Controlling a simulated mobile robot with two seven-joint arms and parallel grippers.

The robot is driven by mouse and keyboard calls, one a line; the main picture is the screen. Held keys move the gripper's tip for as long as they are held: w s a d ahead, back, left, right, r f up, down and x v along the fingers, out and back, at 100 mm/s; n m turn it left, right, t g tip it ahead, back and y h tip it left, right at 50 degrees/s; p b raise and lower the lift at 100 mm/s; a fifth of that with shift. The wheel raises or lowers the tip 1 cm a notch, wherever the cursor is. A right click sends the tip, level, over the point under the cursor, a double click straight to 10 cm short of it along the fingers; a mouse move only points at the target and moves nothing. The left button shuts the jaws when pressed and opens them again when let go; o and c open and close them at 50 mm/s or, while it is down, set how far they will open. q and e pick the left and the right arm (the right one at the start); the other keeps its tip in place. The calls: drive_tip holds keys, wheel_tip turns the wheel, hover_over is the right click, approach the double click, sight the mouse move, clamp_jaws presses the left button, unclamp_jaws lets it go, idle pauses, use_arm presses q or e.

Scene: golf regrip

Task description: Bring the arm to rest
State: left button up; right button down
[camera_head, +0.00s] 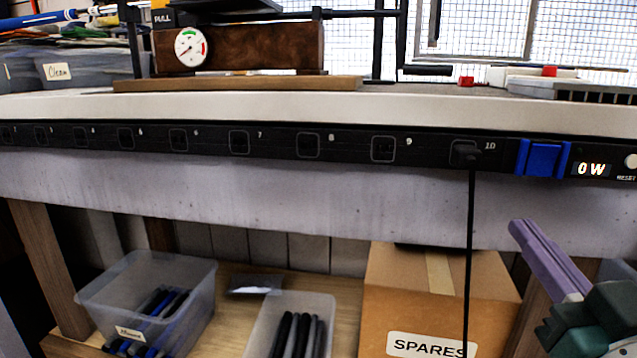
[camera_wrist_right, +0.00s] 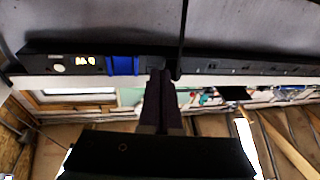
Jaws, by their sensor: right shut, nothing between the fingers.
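My right gripper (camera_head: 522,228) is at the lower right of the head view, with purple fingers pointing up and left. It is shut and empty, below the power strip (camera_head: 275,142) and apart from it. In the right wrist view its closed fingers (camera_wrist_right: 160,82) show in the middle, in line with the strip, which appears upside down there. A black plug (camera_head: 465,152) sits in socket 10, and its cable hangs straight down to the left of my gripper. My left gripper is not in view.
The strip has a blue switch (camera_head: 542,158) and a display (camera_head: 591,169) reading 0 W. A SPARES box (camera_head: 400,300) and clear bins (camera_head: 190,300) stand on the shelf below. A gauge (camera_head: 190,47) and clamp frame stand on the bench.

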drive_tip(key=s+a+r+n+g+y+p, duration=0.1)
drive_tip(key=s+a+r+g+y+p, duration=0.25)
drive_tip(key=r+p, duration=0.6)
drive_tip(key=s+a+r+g+h+p, duration=0.1)
drive_tip(key=s+r+g+h+p, duration=0.2)
drive_tip(key=s+r+g+p, duration=1.55)
use_arm(q)
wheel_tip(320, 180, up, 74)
drive_tip(key=p, duration=4.2)
use_arm(e)
wheel_tip(320, 180, up, 34)
drive_tip(key=s+t, duration=0.2)
drive_tip(key=t, duration=0.3)
drive_tip(key=shift+n, duration=0.3)
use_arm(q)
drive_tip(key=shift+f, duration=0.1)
use_arm(e)
drive_tip(key=shift+y, duration=0.25)
